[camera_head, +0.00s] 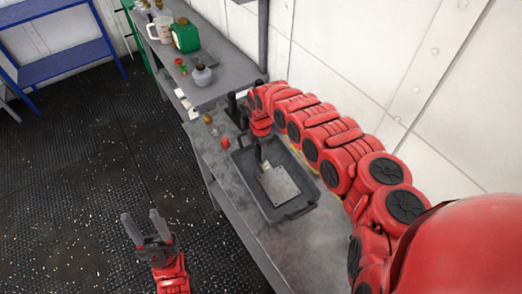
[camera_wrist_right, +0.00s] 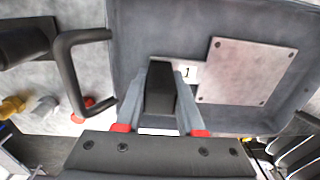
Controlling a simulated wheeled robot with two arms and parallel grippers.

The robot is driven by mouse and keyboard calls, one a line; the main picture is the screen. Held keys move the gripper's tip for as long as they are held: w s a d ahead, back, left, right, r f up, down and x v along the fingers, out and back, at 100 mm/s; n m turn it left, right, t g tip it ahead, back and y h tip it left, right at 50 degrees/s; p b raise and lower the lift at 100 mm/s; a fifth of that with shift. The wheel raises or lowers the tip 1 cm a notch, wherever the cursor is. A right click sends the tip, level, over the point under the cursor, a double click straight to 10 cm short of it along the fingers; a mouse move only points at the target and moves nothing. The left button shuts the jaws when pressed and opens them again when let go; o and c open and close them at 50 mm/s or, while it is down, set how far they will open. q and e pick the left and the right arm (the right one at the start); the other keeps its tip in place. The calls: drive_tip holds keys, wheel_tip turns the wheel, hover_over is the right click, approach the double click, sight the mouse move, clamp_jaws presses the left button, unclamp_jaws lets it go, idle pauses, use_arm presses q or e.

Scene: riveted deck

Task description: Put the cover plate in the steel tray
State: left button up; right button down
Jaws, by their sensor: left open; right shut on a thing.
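The cover plate (camera_head: 280,186) is a flat grey metal plate with small corner holes and a black grip. It is inside the outline of the grey steel tray (camera_head: 287,214); I cannot tell whether it touches the floor. My right gripper (camera_head: 260,150) reaches over the tray and is shut on the black grip. In the right wrist view, the plate (camera_wrist_right: 246,72) shows beside the fingers, with a tab marked "1", and the tray (camera_wrist_right: 135,30) surrounds it. My left gripper (camera_head: 146,228) is open and empty, over the dark floor left of the bench.
The grey bench (camera_head: 262,236) runs along the white wall. Small red and yellow parts (camera_head: 224,142) lie beyond the tray. A blue rack (camera_head: 62,62) stands at the far left.

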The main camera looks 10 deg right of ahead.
drive_tip(key=shift+f, duration=0.2)
drive_tip(key=c, duration=0.5)
unclamp_jaws()
drive_tip(key=shift+r, duration=0.15)
drive_tip(key=shift+r, duration=0.2)
wheel_tip(320, 180, up, 11)
drive_tip(key=b, duration=0.2)
drive_tip(key=shift+b, duration=0.4)
drive_tip(key=shift+r, duration=0.35)
